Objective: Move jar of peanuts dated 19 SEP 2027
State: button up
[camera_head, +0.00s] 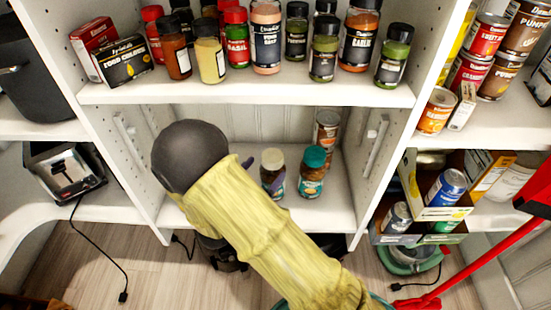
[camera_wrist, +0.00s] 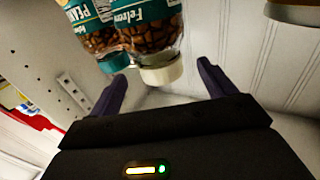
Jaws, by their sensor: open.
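Two peanut jars stand side by side on the middle shelf. One has a cream lid (camera_head: 272,174), the other a teal lid (camera_head: 311,172). In the wrist view they appear upside down: the cream-lidded jar (camera_wrist: 150,32) shows nuts behind a teal label, and the teal-lidded jar (camera_wrist: 93,27) is beside it on the left. No date is legible on either. My gripper (camera_wrist: 162,70) is open, its dark purple fingers spread toward the cream-lidded jar, whose lid shows between the fingertips. In the head view my arm hides most of the gripper; one finger (camera_head: 248,162) shows left of that jar.
A tall can (camera_head: 327,128) stands behind the teal-lidded jar. The shelf above (camera_head: 240,94) holds several spice jars and boxes. White upright panels (camera_head: 375,150) bound the bay. Cans in cardboard trays (camera_head: 440,188) and a red handle (camera_head: 480,255) are at right.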

aim_at(276, 156)
jog(key=b+x, duration=0.1)
jog(key=x, duration=0.6)
